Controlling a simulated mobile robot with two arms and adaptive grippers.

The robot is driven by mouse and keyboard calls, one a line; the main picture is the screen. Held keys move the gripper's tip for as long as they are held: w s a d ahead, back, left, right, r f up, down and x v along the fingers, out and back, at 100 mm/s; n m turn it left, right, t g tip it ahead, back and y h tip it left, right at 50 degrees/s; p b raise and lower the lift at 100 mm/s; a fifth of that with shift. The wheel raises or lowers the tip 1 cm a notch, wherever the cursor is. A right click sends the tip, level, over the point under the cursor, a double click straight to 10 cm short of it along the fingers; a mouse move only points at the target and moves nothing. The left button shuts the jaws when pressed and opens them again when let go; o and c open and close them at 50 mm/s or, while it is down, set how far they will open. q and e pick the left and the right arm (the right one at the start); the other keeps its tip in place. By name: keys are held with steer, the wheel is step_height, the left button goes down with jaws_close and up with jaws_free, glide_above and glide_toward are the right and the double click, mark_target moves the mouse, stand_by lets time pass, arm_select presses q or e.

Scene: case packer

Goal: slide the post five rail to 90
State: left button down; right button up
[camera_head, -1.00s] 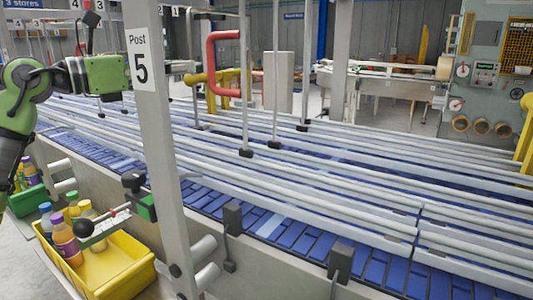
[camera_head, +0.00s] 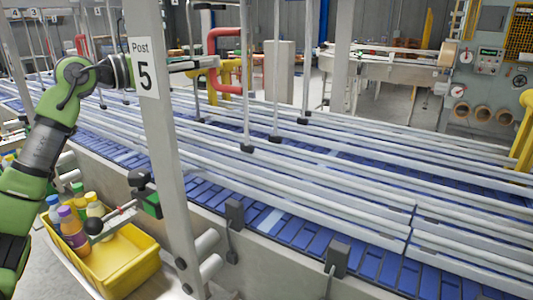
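The Post 5 upright (camera_head: 172,165) stands left of centre with its white number sign (camera_head: 143,68). Low on it is a green and black clamp (camera_head: 150,203) with a thin rod and a black ball knob (camera_head: 93,226). Red marks show on the rod; no number is readable. Long pale guide rails (camera_head: 300,170) run across behind the post. My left gripper (camera_head: 200,65) is level with the sign, well above the clamp and apart from the knob. The post hides part of it, and its fingers are too small to judge. My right gripper is not in view.
A yellow crate (camera_head: 135,262) with several bottles sits below the knob. The blue conveyor (camera_head: 300,235) runs under the rails, with black brackets (camera_head: 235,212) along its front edge. Several hanging rods (camera_head: 246,100) and a red pipe (camera_head: 210,60) stand behind.

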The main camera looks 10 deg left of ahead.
arm_select(q)
steer(key=shift+s, duration=0.1)
stand_by(0.7)
steer(key=shift+s+f, duration=0.1)
steer(key=shift+s+a+b, duration=0.2)
steer(key=shift+s+b, duration=0.15)
steer(key=shift+s, duration=0.05)
steer(key=shift+s+a, duration=0.15)
steer(key=shift+s, duration=0.2)
steer(key=c, duration=1.9)
jaws_free()
